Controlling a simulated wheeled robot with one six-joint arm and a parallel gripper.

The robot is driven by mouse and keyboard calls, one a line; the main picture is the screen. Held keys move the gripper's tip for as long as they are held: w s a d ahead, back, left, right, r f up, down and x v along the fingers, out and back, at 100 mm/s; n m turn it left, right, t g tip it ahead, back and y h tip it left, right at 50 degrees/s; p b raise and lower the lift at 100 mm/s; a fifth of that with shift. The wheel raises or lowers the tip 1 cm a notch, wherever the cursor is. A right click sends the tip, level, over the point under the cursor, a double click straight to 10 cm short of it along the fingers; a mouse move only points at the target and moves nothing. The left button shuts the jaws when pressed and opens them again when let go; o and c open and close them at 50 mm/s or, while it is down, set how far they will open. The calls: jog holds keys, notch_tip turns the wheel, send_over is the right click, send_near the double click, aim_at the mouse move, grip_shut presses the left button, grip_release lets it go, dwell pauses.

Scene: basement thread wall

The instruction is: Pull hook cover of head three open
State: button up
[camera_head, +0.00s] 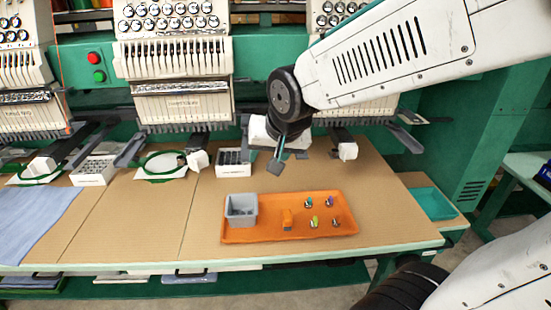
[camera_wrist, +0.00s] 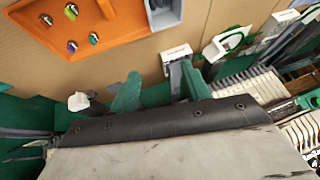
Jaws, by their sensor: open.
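The third head is largely hidden behind my arm in the head view. Its hook cover (camera_head: 347,151) is a small white block at the front end of a dark machine arm, just above the table. It also shows in the wrist view as a white block (camera_wrist: 80,101) at left, apart from my fingers. Whether it is shut or partly open is too small to tell. My gripper (camera_head: 278,158) is open and empty, left of this cover in the head view. In the wrist view my gripper (camera_wrist: 160,76) shows its two fingers spread, with nothing between them.
An orange tray (camera_head: 265,234) with a grey bin (camera_head: 241,208) and several small coloured pieces lies in front. A white box (camera_head: 233,163) stands left of my gripper. Another white hook cover (camera_head: 197,159) and a green hoop (camera_head: 161,166) are further left.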

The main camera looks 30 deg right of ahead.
jog(key=shift+s+d+r+n+g, duration=0.1)
jog(key=shift+s+d+n+g, duration=0.15)
jog(key=shift+s, duration=0.55)
jog(key=shift+s+r+n+g, duration=0.15)
jog(key=shift+s+g, duration=0.2)
jog(key=shift+s, duration=0.4)
